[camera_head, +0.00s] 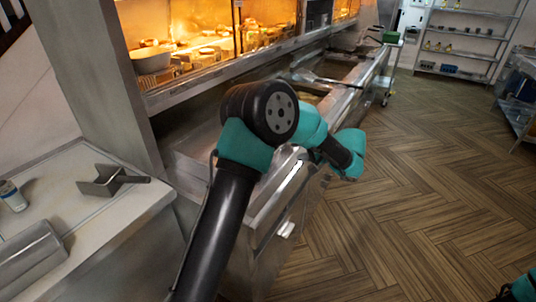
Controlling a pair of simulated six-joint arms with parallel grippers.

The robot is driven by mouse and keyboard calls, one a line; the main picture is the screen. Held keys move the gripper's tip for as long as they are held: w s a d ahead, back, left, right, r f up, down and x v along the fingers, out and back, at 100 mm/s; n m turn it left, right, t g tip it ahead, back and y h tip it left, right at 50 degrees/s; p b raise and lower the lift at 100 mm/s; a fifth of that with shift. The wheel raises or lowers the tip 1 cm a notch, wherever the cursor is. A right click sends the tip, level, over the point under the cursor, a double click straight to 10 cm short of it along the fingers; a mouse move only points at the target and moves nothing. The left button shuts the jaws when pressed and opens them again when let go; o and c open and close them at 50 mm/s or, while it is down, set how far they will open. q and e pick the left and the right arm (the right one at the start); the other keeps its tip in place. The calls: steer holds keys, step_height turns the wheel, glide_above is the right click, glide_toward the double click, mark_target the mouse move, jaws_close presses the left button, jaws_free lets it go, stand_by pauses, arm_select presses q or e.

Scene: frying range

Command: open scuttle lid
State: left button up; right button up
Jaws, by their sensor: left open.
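The stainless steel frying range (200,168) runs from the middle of the view toward the back right. Its flat metal top shows to the left of and behind my left arm. I cannot clearly single out the scuttle lid; my arm covers part of the near end of the range. My left gripper (350,154) is open, past the range's front edge on the aisle side. It looks empty, and I see nothing between its fingers. Of my right arm, only a teal and black part shows in the bottom right corner; its gripper is out of view.
A pale counter (75,215) at the left holds a metal scoop (103,181) and a cup (12,196). A lit glass cabinet (205,45) with food stands above the range. Open wooden floor (430,190) lies at the right, with wall shelves (465,45) behind.

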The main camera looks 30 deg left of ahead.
arm_select(q)
steer(key=x, duration=1.4)
steer(key=shift+a+f, duration=0.1)
steer(key=shift+f, duration=0.05)
jaws_close()
